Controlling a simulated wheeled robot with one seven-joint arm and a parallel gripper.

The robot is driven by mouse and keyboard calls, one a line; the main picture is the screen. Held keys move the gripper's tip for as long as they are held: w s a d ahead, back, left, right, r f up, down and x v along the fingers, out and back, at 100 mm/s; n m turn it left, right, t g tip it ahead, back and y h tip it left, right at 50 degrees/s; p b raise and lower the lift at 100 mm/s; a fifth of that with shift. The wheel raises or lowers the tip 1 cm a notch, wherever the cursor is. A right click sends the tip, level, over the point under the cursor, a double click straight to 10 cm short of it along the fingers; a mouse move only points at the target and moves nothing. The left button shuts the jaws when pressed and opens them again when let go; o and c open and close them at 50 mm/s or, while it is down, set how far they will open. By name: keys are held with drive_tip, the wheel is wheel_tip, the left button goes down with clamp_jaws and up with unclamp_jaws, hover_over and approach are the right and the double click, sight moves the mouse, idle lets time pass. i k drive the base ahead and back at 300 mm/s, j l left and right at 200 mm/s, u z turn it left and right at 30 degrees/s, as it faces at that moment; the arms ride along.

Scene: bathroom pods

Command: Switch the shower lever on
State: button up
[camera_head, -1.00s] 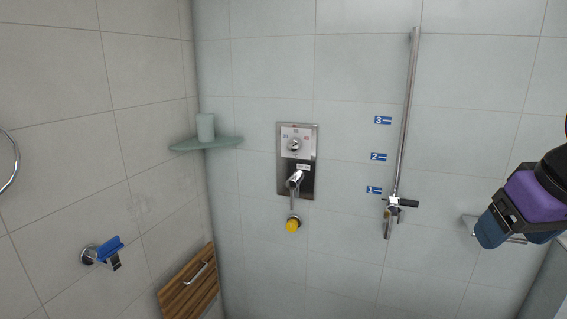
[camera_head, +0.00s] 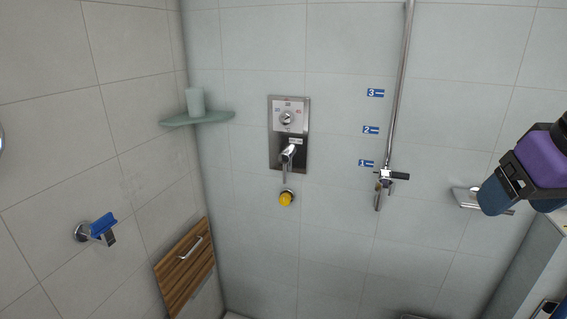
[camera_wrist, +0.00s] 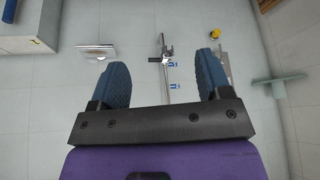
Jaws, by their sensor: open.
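The shower control is a steel wall plate (camera_head: 289,135) with a round knob at its top and a chrome lever (camera_head: 288,155) hanging down from its lower part. A yellow round fitting (camera_head: 286,198) sits on the wall below it. My gripper (camera_head: 505,196) is at the right of the head view, well to the right of the lever and apart from it. In the wrist view my gripper (camera_wrist: 165,82) has its two blue fingers spread with nothing between them. The plate's edge (camera_wrist: 226,68) shows there beside the right finger, and the yellow fitting (camera_wrist: 214,34) above it.
A vertical shower rail (camera_head: 399,90) with a holder (camera_head: 388,176) stands between plate and gripper. A soap shelf (camera_head: 468,197) is by my gripper. A corner shelf (camera_head: 197,118) holds a cup (camera_head: 195,100). A folded wooden seat (camera_head: 185,267) and blue-handled fitting (camera_head: 99,228) are left.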

sight(285, 157)
drive_tip(key=i+l, duration=0.1)
drive_tip(key=i, duration=0.4)
drive_tip(key=u, duration=1.6)
